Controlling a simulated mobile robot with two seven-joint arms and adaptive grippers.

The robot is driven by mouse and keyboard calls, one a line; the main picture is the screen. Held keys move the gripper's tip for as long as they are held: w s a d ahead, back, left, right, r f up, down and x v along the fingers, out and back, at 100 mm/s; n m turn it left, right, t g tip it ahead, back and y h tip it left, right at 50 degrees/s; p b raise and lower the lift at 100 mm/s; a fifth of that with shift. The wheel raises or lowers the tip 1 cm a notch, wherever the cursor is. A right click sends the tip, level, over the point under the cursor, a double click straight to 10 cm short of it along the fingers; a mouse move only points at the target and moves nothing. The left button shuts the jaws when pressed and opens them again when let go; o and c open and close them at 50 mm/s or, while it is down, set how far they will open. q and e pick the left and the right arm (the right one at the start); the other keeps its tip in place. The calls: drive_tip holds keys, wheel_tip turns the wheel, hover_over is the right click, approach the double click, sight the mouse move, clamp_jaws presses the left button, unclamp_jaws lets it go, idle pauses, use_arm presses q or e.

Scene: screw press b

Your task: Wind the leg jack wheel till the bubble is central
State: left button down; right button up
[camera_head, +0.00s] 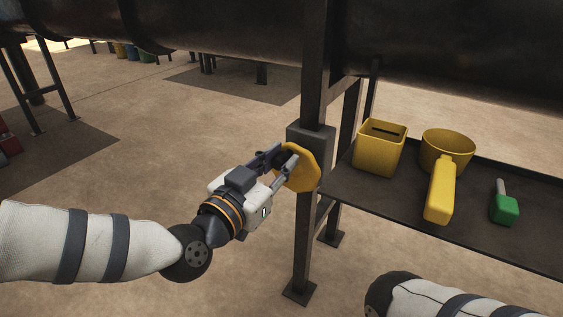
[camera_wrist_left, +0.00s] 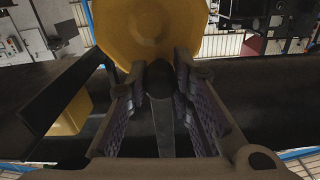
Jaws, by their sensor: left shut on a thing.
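The leg jack wheel is a yellow, many-sided disc (camera_head: 301,170) on the side of a dark steel leg (camera_head: 304,230). In the left wrist view the wheel (camera_wrist_left: 150,28) fills the top middle, with a dark knob (camera_wrist_left: 159,78) in front of it. My left gripper (camera_head: 275,160) is at the wheel's left side, its fingers shut around the knob. In the left wrist view the fingers (camera_wrist_left: 160,95) stand on both sides of the knob. My right gripper is out of view; only part of my right arm shows at the bottom right. I see no bubble level that I can make out.
A large dark cylinder (camera_head: 440,50) runs overhead.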

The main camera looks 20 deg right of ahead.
use_arm(q)
drive_tip(key=n, duration=0.1)
drive_tip(key=w+n, duration=0.1)
drive_tip(key=shift+a+f+n, duration=0.15)
drive_tip(key=shift+a+n, duration=0.15)
drive_tip(key=shift+n, duration=0.1)
drive_tip(key=shift+w+a+f+n+b, duration=0.3)
drive_tip(key=shift+f+n+b, duration=0.65)
drive_tip(key=shift+n, duration=1.55)
drive_tip(key=shift+w+a+f+n+b, duration=0.15)
drive_tip(key=shift+w+f+n+b, duration=0.2)
drive_tip(key=shift+n+b, duration=1.55)
drive_tip(key=shift+w+a+f+n+b, duration=0.25)
drive_tip(key=shift+f+n+b, duration=0.4)
drive_tip(key=shift+n, duration=2.45)
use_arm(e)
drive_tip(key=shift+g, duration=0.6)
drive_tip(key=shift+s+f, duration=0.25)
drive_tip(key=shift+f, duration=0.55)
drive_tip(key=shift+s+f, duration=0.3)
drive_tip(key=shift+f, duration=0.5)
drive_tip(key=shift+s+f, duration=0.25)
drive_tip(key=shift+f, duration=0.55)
use_arm(q)
drive_tip(key=shift+s+f, duration=0.1)
drive_tip(key=shift+f, duration=0.05)
drive_tip(key=c, duration=1.4)
unclamp_jaws()
